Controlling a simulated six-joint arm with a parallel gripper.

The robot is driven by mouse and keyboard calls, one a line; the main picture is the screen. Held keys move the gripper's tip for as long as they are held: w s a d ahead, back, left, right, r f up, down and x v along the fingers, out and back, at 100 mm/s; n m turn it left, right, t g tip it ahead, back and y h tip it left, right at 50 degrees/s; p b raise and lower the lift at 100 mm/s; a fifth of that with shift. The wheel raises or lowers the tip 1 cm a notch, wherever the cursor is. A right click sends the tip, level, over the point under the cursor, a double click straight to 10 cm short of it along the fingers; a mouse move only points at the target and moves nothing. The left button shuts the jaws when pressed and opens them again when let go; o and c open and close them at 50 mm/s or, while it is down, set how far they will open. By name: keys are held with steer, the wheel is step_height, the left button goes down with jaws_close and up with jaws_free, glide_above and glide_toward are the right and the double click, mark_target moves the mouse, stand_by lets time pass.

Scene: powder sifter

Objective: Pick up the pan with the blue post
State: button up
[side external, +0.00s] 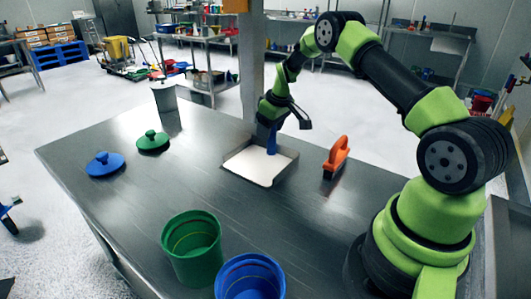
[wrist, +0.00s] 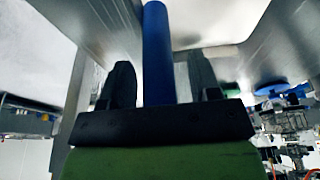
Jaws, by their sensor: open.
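My gripper (side external: 283,122) is at the post, above the pan. In the wrist view the blue post (wrist: 158,55) runs between the two dark fingers of my gripper (wrist: 158,85), which are open with a gap on each side of it. The lower end of the post is hidden behind the gripper body in the wrist view.
An orange-handled brush (side external: 337,156) stands right of the pan. A green bucket (side external: 192,250) and a blue bucket (side external: 250,278) stand at the near edge. The table middle is clear.

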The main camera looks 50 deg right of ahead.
jaws_close()
steer(key=shift+r, duration=0.1)
stand_by(1.2)
